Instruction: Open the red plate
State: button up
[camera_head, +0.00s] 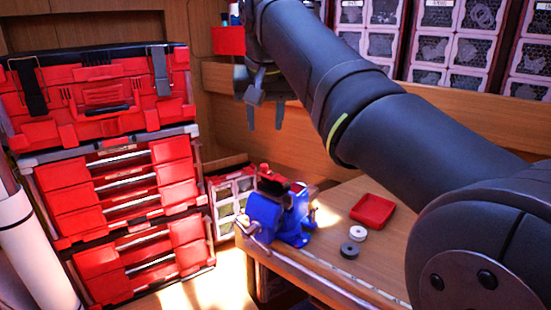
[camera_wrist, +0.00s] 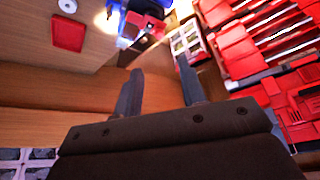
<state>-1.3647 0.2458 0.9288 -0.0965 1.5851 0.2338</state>
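A red square plate or shallow tray with a raised rim (camera_head: 372,211) lies flat on the wooden bench. It also shows at the upper left of the wrist view (camera_wrist: 69,32). A stack of red toolboxes (camera_head: 110,185) stands at the left, with a large red case (camera_head: 100,95) with dark latches on top. I see no lid or hinge on the plate. My gripper (camera_head: 265,115) hangs fingers down, above and behind the bench, well apart from the plate. In the wrist view its two fingers (camera_wrist: 159,68) are spread with nothing between them.
A blue vise (camera_head: 278,215) sits at the bench's left corner. A white ring (camera_head: 357,233) and a dark grey ring (camera_head: 348,250) lie near the plate. A red bin (camera_head: 228,40) is on the back wall. Clear-fronted drawers (camera_head: 435,45) line the back right.

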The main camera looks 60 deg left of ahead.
aim_at(264, 165)
jog(key=x, duration=1.2)
jog(key=shift+c, duration=0.2)
grip_shut()
